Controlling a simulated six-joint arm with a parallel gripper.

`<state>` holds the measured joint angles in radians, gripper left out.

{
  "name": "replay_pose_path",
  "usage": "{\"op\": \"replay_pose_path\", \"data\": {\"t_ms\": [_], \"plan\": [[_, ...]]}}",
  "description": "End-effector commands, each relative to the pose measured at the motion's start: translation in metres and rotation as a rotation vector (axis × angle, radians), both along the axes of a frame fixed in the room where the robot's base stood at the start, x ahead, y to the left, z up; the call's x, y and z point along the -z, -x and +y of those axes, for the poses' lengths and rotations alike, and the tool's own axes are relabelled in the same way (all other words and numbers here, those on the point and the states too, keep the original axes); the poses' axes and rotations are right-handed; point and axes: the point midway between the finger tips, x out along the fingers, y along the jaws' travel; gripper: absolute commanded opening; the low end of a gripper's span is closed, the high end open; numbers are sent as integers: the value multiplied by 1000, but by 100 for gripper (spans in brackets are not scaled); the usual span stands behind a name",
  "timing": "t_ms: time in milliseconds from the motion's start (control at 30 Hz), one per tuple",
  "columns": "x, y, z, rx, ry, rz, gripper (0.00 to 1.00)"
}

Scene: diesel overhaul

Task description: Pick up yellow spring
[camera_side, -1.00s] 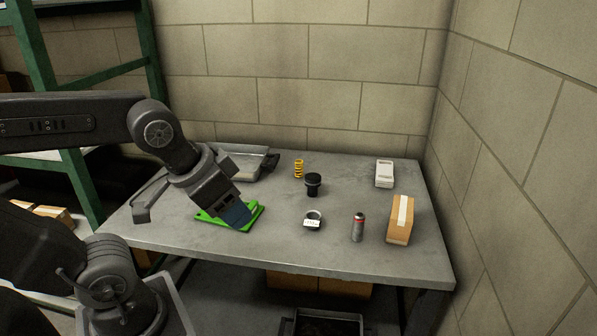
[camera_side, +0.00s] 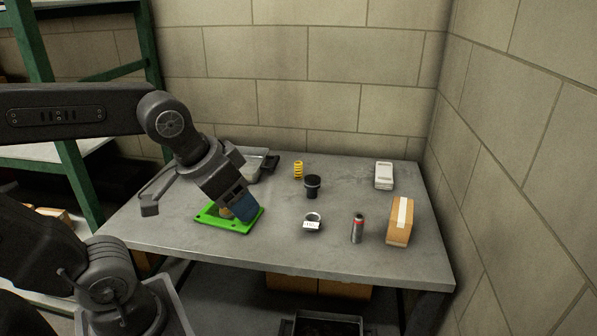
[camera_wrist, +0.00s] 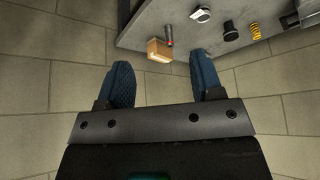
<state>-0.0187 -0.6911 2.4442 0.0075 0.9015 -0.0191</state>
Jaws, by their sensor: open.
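The yellow spring (camera_side: 298,170) stands upright near the back of the grey table, behind a black cylindrical part (camera_side: 312,186). In the wrist view the spring (camera_wrist: 255,31) shows at the upper right, outside the span of the fingers. My gripper (camera_side: 243,208) is over the green tray in the side view, left of the spring and nearer the camera. In the wrist view its two blue fingers (camera_wrist: 163,78) are wide apart with nothing between them.
The green tray (camera_side: 246,226) lies at the left. A ring-shaped part (camera_side: 312,222), a grey-and-red cylinder (camera_side: 357,230), a cardboard box (camera_side: 399,222) and a whitish block (camera_side: 384,175) stand at the middle and right. A grey metal pan (camera_side: 257,170) sits at the back left.

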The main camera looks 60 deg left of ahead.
Motion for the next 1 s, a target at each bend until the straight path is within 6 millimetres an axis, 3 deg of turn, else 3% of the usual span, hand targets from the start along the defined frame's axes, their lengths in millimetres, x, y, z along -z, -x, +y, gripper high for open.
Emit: {"op": "replay_pose_path", "data": {"t_ms": [233, 467, 667, 800, 1000], "plan": [[-32, -94, 40, -188, 9, 32, 60], [-31, -191, 103, -383, 19, 56, 60], [-1, -264, 173, -554, 29, 73, 60], [35, -304, 227, -671, 34, 82, 60], [85, -334, 289, -800, 40, 88, 60]]}}
